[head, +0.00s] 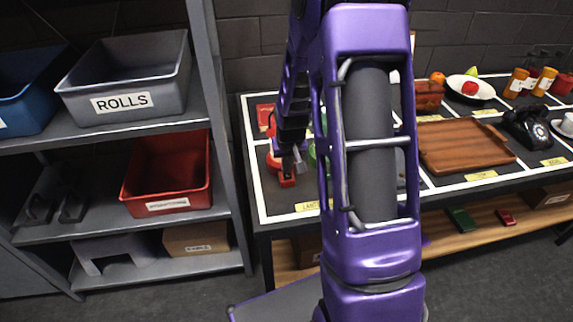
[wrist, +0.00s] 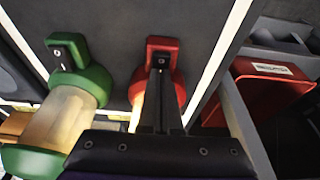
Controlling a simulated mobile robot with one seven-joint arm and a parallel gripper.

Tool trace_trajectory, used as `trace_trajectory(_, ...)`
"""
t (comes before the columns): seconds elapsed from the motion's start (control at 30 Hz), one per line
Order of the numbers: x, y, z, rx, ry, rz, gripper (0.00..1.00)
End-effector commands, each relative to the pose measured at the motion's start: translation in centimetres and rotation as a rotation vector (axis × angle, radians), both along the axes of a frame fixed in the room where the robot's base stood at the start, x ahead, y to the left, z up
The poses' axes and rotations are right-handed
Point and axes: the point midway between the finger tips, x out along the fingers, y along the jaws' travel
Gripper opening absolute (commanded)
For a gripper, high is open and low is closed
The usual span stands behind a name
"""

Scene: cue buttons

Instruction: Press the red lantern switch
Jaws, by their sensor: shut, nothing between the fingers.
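The red lantern (head: 272,164) stands at the left end of the table, partly hidden by my arm. Its red switch block (head: 285,181) sticks out at the front; in the wrist view the block (wrist: 163,43) has a small dark button spot. My gripper (head: 287,174) is shut and empty, pointing down at the switch block. In the wrist view the fingertips (wrist: 160,62) lie over the red lantern and end at the block; I cannot tell whether they touch it. The green lantern (wrist: 75,107) stands beside the red one, mostly hidden by my arm in the head view.
A shelf rack with a grey ROLLS bin (head: 130,84) and a red bin (head: 172,180) stands left of the table. The red bin (wrist: 265,92) also shows in the wrist view. A wooden tray (head: 465,148) and a black telephone (head: 527,127) are farther right on the table.

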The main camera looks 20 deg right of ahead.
Motion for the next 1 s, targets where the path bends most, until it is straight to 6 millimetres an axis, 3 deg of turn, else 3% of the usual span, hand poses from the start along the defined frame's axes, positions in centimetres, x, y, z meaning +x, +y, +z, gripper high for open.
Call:
trace_trajectory(0.17, -0.1, 0.1, 1.0, 0.002, 0.01, 0.0, 0.0)
trace_trajectory(0.33, 0.9, 0.2, 4.8, 0.0, 0.001, 0.001, 0.0)
trace_trajectory(0.7, 0.5, 0.3, 12.1, -0.001, -0.003, 0.001, 0.0)
trace_trajectory(1.0, 0.3, 0.3, 14.0, 0.0, 0.0, 0.001, 0.0)
